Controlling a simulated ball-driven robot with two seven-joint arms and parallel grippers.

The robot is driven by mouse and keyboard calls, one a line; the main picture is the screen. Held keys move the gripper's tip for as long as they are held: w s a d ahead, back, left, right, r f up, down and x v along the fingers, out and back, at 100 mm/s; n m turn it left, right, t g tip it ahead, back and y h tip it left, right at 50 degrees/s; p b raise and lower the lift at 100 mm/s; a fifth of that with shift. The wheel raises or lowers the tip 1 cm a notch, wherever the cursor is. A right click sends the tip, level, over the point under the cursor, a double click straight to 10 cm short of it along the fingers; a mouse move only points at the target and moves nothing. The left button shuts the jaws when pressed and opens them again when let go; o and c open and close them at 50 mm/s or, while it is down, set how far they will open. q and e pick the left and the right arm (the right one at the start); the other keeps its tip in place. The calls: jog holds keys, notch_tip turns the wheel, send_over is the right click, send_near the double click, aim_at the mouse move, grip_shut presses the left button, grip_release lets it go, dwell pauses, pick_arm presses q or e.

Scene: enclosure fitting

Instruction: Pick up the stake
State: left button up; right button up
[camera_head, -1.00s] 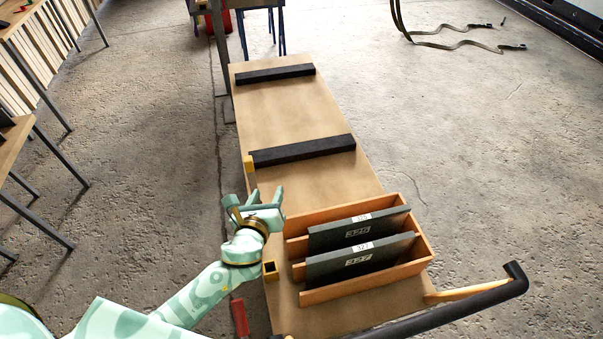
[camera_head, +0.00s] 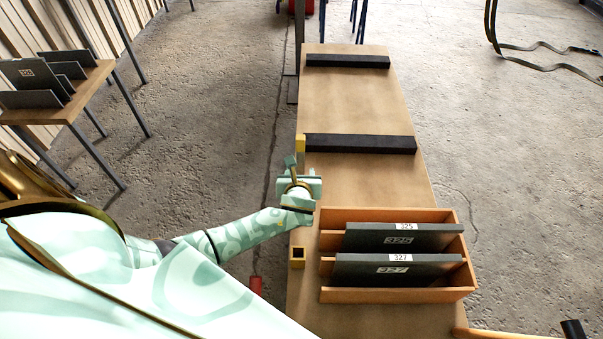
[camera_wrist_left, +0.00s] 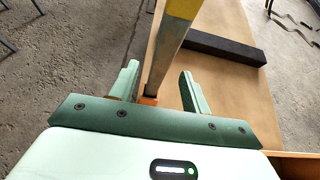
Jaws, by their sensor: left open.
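The stake (camera_wrist_left: 166,58) stands upright at the left edge of the wooden deck, a grey metal post with a yellow top and an orange part low down. In the head view its yellow top (camera_head: 300,144) shows just beyond my left gripper (camera_head: 303,168), which hides its lower part. In the left wrist view my left gripper (camera_wrist_left: 159,75) is open, with one finger on each side of the stake. Gaps show between the fingers and the post. Whether the stake is fully inside the jaws is hard to tell. My right gripper is out of view.
The deck (camera_head: 350,100) carries two black crossbars (camera_head: 360,144) and an orange rack (camera_head: 395,295) with grey panels 325 and 327. A side table (camera_head: 88,92) with panels stands at left. Straps lie at upper right.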

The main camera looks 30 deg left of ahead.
aim_at(301, 170)
pick_arm(q)
jog(key=b+x, duration=0.2)
jog(key=x, duration=0.2)
jog(key=shift+w+f, duration=0.1)
jog(key=shift+f, duration=0.05)
jog(key=shift+w+a, duration=0.25)
jog(key=shift+w, duration=0.05)
jog(key=shift+c, duration=0.6)
grip_shut()
